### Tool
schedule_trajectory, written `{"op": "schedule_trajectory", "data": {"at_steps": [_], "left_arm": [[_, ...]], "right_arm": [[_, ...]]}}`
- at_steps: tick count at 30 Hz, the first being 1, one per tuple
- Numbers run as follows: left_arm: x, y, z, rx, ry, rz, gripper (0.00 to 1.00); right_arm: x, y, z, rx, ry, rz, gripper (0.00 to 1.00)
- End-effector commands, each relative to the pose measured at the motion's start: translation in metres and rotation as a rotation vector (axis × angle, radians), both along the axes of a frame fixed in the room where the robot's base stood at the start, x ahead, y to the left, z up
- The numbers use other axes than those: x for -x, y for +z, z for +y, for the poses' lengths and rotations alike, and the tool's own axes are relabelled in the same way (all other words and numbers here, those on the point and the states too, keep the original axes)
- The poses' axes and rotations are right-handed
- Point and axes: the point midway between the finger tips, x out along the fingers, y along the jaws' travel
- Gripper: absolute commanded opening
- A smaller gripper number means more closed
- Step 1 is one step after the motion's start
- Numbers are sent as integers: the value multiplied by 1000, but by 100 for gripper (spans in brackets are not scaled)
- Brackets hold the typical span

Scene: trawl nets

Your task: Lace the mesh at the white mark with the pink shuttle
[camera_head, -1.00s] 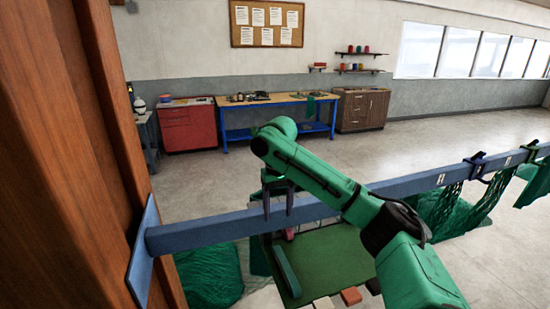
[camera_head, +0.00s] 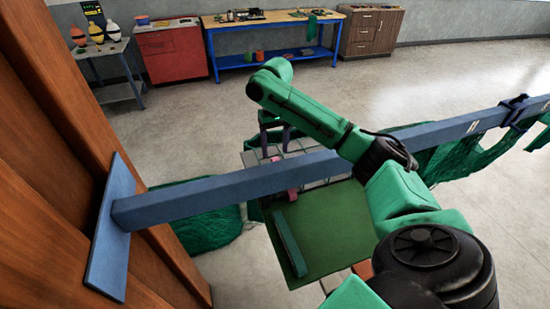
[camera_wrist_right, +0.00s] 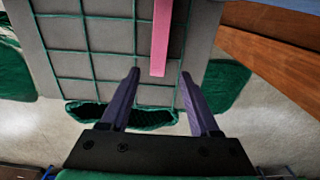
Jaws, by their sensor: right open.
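The pink shuttle (camera_head: 293,194) shows as a short piece just below the blue beam, partly hidden by it. In the right wrist view it is a pink strip (camera_wrist_right: 161,35) over a grey panel. Green mesh (camera_wrist_right: 92,65) forms a square grid across that panel. My right gripper (camera_head: 275,150) is beyond the beam, its purple fingers pointing down. In the wrist view its fingers (camera_wrist_right: 160,75) are open, with the strip's near end in line between the tips; I cannot tell the depth gap. I cannot make out a white mark on the mesh. My left gripper is not in view.
The blue beam (camera_head: 230,188) crosses from a wooden post (camera_head: 60,150) at left, close to my right arm. A green board (camera_head: 325,235) carrying a green bar (camera_head: 288,243) lies below. Green netting (camera_head: 465,155) hangs at right. Benches stand far back, beyond open floor.

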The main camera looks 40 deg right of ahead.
Motion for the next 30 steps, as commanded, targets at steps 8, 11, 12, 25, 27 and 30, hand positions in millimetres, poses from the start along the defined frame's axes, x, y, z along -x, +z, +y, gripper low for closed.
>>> {"op": "schedule_trajectory", "data": {"at_steps": [8, 11, 12, 25, 27, 30], "left_arm": [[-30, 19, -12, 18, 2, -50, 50], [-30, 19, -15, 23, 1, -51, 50], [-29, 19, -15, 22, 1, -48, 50], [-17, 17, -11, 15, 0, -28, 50], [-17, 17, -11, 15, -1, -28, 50], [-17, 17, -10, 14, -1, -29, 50]], "right_arm": [[0, -48, 0, 0, -1, 2, 62], [0, -54, -1, 1, -1, -1, 62], [0, -55, -1, 1, -1, -2, 62], [0, -55, 0, 0, -1, -1, 0], [-1, -55, -1, 0, -1, -1, 0], [-8, -55, -3, -1, -3, -3, 0]]}}
